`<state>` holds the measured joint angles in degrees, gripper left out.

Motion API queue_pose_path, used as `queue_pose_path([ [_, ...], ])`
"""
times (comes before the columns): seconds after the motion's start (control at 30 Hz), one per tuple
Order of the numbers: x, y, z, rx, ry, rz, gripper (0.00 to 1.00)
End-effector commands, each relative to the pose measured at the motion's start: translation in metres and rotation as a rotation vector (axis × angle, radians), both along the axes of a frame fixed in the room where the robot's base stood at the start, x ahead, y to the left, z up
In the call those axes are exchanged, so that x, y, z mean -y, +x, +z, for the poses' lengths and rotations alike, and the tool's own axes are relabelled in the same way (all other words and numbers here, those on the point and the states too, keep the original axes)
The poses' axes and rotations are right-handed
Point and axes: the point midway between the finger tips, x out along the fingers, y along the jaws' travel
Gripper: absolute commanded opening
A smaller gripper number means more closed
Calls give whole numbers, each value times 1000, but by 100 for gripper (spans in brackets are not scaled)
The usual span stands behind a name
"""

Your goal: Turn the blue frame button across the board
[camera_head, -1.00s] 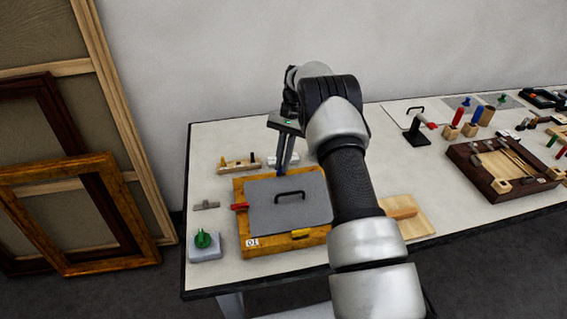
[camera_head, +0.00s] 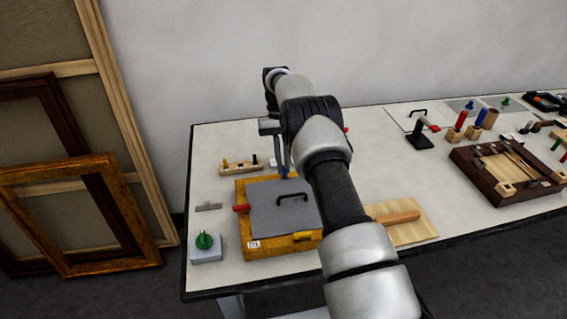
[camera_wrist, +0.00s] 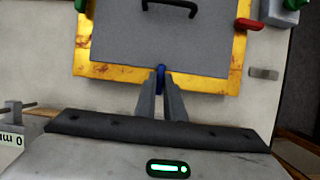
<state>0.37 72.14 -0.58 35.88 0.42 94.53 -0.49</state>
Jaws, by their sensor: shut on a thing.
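The gilt frame (camera_head: 247,215) lies flat on the table with a grey board (camera_head: 275,222) in it that has a black handle (camera_head: 292,197). The frame also shows in the wrist view (camera_wrist: 110,70). The blue button (camera_wrist: 160,71) is at the middle of the frame's far rail, next to the board's edge. My gripper (camera_wrist: 160,78) is shut on it, a finger on each side. The button looks roughly square to the rail; how far it overlaps the board is unclear. A red button (camera_head: 242,208) and a yellow button (camera_head: 303,237) sit on other rails.
A grey block with a green knob (camera_head: 205,242) stands left of the frame. A wooden rack (camera_head: 241,166) is behind it, and a small grey piece (camera_head: 208,207) lies left. A wooden board (camera_head: 410,228) lies right. A dark tray (camera_head: 500,165) with tools is farther right.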

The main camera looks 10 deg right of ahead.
Motion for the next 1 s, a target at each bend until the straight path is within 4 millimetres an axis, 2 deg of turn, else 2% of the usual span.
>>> queue_pose_path([
  [0.5,0,1,1,4,-1,21,0],
  [0.53,0,1,1,4,-1,21,11],
  [0.63,0,1,1,3,-1,20,28],
  [1.0,0,1,5,3,0,20,28],
])
